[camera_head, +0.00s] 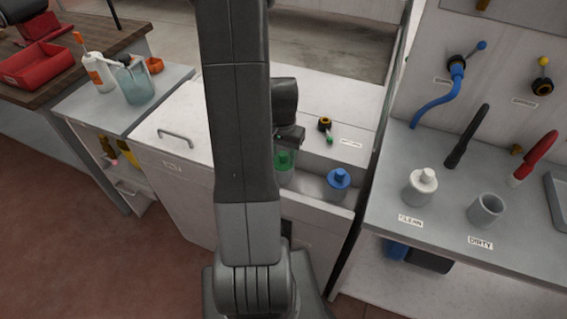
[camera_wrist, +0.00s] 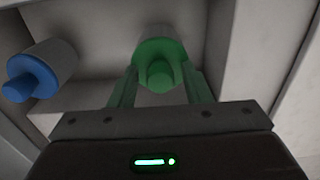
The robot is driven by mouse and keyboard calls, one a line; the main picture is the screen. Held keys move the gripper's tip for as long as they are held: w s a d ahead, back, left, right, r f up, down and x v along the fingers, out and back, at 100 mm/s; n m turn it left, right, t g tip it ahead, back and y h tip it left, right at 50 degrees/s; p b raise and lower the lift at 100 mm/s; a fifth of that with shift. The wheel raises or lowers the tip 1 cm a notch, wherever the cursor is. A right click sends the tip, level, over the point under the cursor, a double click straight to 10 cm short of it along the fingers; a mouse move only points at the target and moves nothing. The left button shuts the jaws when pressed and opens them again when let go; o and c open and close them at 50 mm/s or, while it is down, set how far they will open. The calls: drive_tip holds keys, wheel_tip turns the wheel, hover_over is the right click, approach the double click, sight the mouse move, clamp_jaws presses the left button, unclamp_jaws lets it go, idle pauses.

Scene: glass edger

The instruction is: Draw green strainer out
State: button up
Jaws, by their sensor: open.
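The green strainer (camera_head: 283,160) sits in the open recess of the white cabinet, with its green knob facing up. It also shows in the wrist view (camera_wrist: 158,72), between the two fingers of my gripper (camera_wrist: 160,88). The fingers are apart, one on each side of the green knob; I cannot tell whether they touch it. In the head view my arm hides part of the strainer and my fingertips. A blue-topped strainer (camera_head: 338,180) stands in the same recess to the right and shows at the left of the wrist view (camera_wrist: 42,72).
A green-handled valve (camera_head: 326,128) sits on the cabinet top behind the recess. A bench at right holds a white strainer (camera_head: 421,186) by a CLEAN label and a grey cup (camera_head: 486,210) by a DIRTY label.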

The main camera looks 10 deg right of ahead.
clamp_jaws()
drive_tip(key=shift+r+p, duration=0.55)
drive_tip(key=shift+r, duration=0.2)
idle(0.4)
drive_tip(key=shift+r+p, duration=2.5)
drive_tip(key=shift+r, duration=1.05)
drive_tip(key=shift+r, duration=0.1)
drive_tip(key=shift+r+p, duration=1.45)
drive_tip(key=shift+r, duration=0.45)
